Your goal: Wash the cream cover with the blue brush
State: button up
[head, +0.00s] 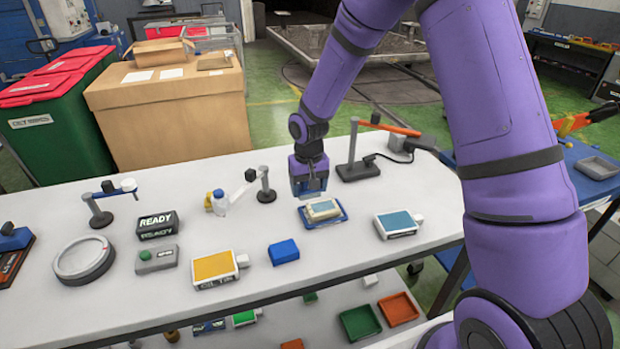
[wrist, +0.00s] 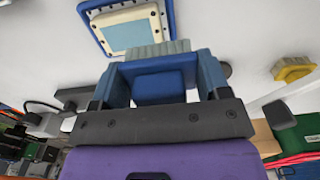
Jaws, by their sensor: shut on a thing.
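The cream cover (head: 322,208) has a pale blue centre panel and lies flat in a shallow blue tray (head: 340,217) on the white table. In the wrist view the cover (wrist: 130,33) sits inside the blue tray rim (wrist: 86,8). My gripper (head: 309,188) is over the back-left side of the cover. In the wrist view my gripper (wrist: 158,80) is shut on the blue brush (wrist: 158,87). Its pale grey bristles (wrist: 155,50) point toward the cover and overlap its near edge in the picture; I cannot tell whether they touch it.
A blue block (head: 284,251) and a yellow-topped box (head: 215,268) lie in front. A blue-topped box (head: 398,224) is to the right. A dark stand (head: 357,171) with an orange arm stands behind the tray.

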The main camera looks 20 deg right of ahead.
jog(key=shift+r, duration=1.35)
jog(key=shift+s, duration=0.1)
